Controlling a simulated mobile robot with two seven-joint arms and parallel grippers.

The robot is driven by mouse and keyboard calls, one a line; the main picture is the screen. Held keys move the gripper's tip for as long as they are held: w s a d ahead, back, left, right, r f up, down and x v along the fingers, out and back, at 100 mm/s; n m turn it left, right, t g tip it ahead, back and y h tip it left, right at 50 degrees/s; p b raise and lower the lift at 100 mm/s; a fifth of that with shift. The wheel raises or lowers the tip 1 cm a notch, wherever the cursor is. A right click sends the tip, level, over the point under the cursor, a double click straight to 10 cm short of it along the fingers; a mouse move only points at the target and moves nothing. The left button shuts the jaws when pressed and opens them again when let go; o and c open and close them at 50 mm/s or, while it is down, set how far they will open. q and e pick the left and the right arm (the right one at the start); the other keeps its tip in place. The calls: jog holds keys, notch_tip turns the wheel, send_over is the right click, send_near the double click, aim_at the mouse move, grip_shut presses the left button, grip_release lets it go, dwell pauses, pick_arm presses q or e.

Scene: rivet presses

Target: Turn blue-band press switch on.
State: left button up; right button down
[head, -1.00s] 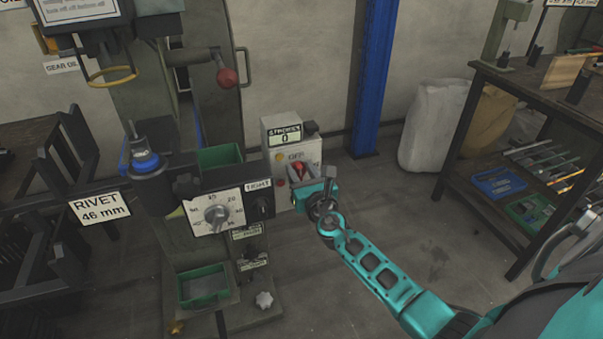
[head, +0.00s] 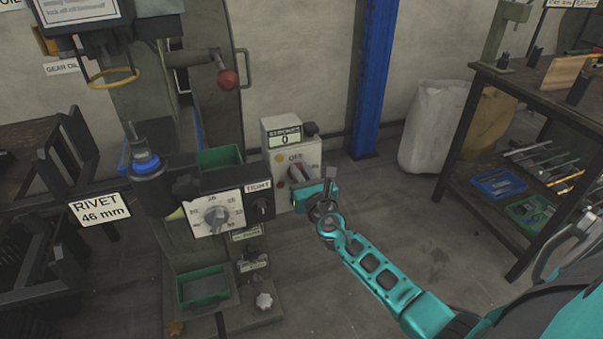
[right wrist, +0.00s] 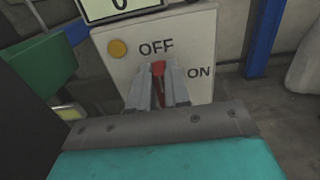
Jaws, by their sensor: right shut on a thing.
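The press (head: 210,120) stands at left, with a blue band (head: 146,163) around its dark tool holder. Its grey switch box (head: 280,195) carries a counter reading 0 and the labels OFF at the top and ON at the right. The red switch handle (right wrist: 158,70) lies between the fingers of my right gripper (right wrist: 158,88), which is shut on it. My left gripper is out of view.
A setting dial (head: 216,214) and a "TIGHT" knob (head: 262,208) sit close left of the switch box. A red-knobbed lever (head: 227,78) is above. A blue post (head: 374,80) stands behind; a dark workbench (head: 540,105) stands right. Floor between is clear.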

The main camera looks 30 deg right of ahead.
jog(key=shift+s+d+f+m+b, duration=0.1)
jog(key=shift+d+f+m+b, duration=0.55)
jog(key=shift+m, duration=2.35)
jog(key=shift+s+f+m+b, duration=0.1)
jog(key=shift+m+b, duration=1.2)
jog(key=shift+m, duration=1.7)
jog(key=shift+d+f+m+b, duration=0.35)
jog(key=shift+m+b, duration=0.6)
jog(key=shift+m, duration=2.05)
jog(key=c, duration=1.1)
grip_release()
jog(key=shift+r, duration=0.1)
